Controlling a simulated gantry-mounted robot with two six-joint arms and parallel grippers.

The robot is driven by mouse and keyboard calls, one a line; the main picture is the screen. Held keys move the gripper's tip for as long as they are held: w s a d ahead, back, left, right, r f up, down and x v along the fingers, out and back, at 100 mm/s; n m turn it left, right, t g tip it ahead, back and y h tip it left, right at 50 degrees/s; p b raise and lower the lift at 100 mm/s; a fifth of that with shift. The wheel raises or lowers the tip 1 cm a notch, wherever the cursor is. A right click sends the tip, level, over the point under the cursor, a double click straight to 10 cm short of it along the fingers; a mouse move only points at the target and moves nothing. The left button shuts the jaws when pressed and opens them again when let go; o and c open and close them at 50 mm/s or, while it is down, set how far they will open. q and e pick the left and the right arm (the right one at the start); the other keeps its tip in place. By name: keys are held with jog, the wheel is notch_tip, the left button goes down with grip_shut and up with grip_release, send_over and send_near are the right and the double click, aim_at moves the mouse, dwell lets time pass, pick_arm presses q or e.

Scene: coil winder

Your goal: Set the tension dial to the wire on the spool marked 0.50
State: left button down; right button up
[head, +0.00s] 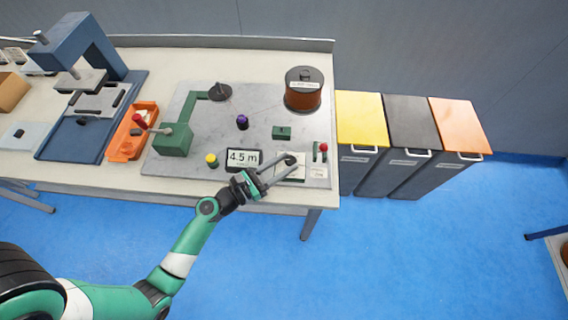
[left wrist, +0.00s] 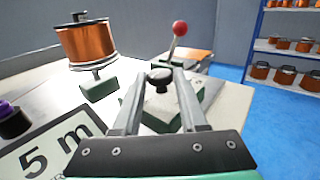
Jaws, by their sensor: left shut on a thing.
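The tension dial is a small black knob (head: 290,159) on a pale plate at the front right of the grey winder board; it also shows in the left wrist view (left wrist: 160,77). My left gripper (head: 292,161) reaches it from the front left, and its two fingers (left wrist: 159,84) stand on either side of the knob, shut on it. A copper wire spool (head: 303,92) with a white label stands at the back right of the board; it shows in the left wrist view (left wrist: 85,42). The label is too small to read surely. The dial's scale is not readable. My right gripper is not in view.
A green block (head: 282,132), purple knob (head: 242,122) and yellow button (head: 211,159) are nearby. Yellow, black and orange bins stand beyond the table's right edge.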

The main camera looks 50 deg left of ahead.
pick_arm(q)
jog(key=shift+c, duration=2.4)
grip_release()
jog(key=s, duration=0.4)
jog(key=s+p, duration=0.1)
jog(key=s, duration=0.6)
jog(key=shift+s+a, duration=0.3)
jog(key=shift+a, duration=0.05)
